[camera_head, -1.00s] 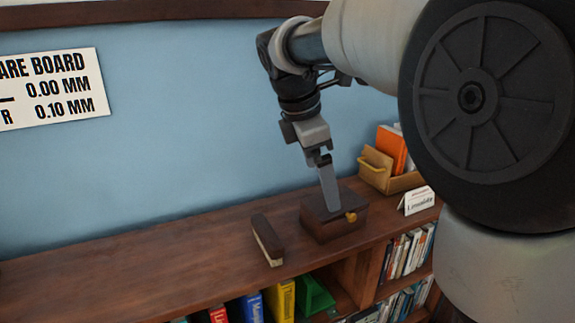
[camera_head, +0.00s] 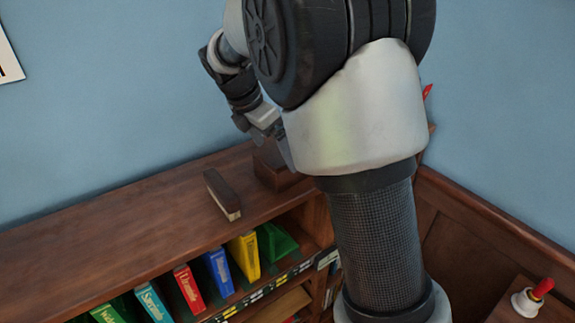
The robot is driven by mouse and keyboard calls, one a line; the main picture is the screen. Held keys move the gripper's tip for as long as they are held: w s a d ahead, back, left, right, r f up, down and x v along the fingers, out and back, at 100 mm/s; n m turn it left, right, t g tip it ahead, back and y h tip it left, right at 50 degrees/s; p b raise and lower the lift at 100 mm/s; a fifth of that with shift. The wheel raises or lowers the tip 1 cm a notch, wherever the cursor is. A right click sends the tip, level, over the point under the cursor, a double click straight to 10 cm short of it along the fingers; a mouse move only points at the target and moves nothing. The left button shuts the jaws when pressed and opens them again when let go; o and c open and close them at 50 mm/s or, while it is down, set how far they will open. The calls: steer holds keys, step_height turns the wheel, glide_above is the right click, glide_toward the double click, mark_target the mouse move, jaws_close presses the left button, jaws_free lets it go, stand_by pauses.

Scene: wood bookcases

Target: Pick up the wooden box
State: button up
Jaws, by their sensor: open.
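The wooden box (camera_head: 272,174) is dark brown and sits on top of the bookcase, near the middle of the view. My arm covers its right side. My gripper (camera_head: 288,160) points down at the box, and its fingertips are largely hidden behind my own arm. I cannot tell whether the fingers touch the box. The box rests on the bookcase top.
A brown brush-like eraser (camera_head: 222,195) lies on the bookcase top (camera_head: 120,215), just left of the box. Several colored books (camera_head: 217,271) stand on the shelf below. A white bell with a red handle (camera_head: 531,298) stands at the lower right. The left bookcase top is clear.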

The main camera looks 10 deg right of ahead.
steer(key=x, duration=0.5)
steer(key=shift+s+f, duration=0.1)
steer(key=shift+f, duration=0.05)
steer(key=c, duration=1.6)
